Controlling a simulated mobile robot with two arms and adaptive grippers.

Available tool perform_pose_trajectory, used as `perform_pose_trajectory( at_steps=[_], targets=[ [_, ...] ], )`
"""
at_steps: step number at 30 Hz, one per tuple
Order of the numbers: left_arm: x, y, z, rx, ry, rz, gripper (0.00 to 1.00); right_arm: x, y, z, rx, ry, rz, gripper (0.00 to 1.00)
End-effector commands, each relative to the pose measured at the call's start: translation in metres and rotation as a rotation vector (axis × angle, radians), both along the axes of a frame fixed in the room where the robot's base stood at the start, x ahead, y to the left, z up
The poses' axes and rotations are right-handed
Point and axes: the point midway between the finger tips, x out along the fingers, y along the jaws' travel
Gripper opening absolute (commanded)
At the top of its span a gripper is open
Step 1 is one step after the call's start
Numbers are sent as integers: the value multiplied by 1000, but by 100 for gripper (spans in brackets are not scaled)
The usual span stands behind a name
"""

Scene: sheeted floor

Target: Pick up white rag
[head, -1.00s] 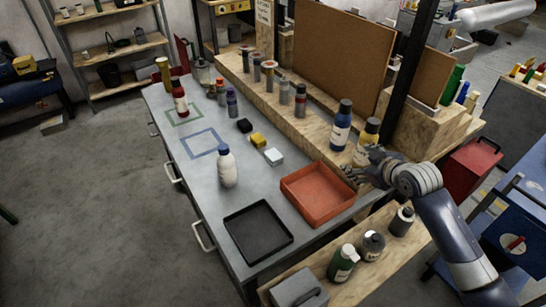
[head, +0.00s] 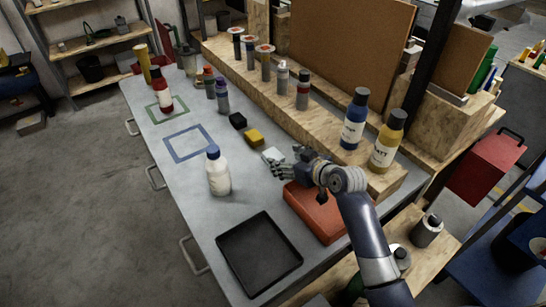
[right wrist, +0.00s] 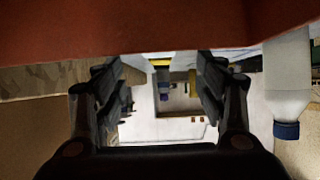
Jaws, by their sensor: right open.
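The white rag (head: 273,155) is a small pale folded square lying on the grey bench, behind the red tray and just beyond my right gripper's fingers in the head view. My right gripper (head: 280,168) is open, reaching in above the back edge of the red tray, and appears apart from the rag. In the right wrist view its two fingers (right wrist: 160,95) stand apart with nothing gripped between them. I cannot clearly pick out the rag in that view. My left gripper is not in view.
The red tray (head: 315,222) lies under my right forearm. A white bottle with blue cap (head: 218,173) stands left of the gripper. Blue (head: 355,120) and yellow (head: 388,142) bottles stand on the wooden ledge.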

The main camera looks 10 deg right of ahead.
Motion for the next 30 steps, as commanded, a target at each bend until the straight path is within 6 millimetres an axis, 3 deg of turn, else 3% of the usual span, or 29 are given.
perform_pose_trajectory(
  at_steps=[3,6,17,23,30],
  targets=[
    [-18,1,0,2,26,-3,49,9,4,-5,1,1,0,65],
    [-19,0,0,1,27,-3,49,13,6,-7,0,-1,0,65],
    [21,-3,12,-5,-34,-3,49,37,15,-24,1,2,1,65],
    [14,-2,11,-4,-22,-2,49,52,20,-33,1,0,0,65],
    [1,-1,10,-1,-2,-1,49,55,21,-36,-1,-1,0,65]
  ],
)
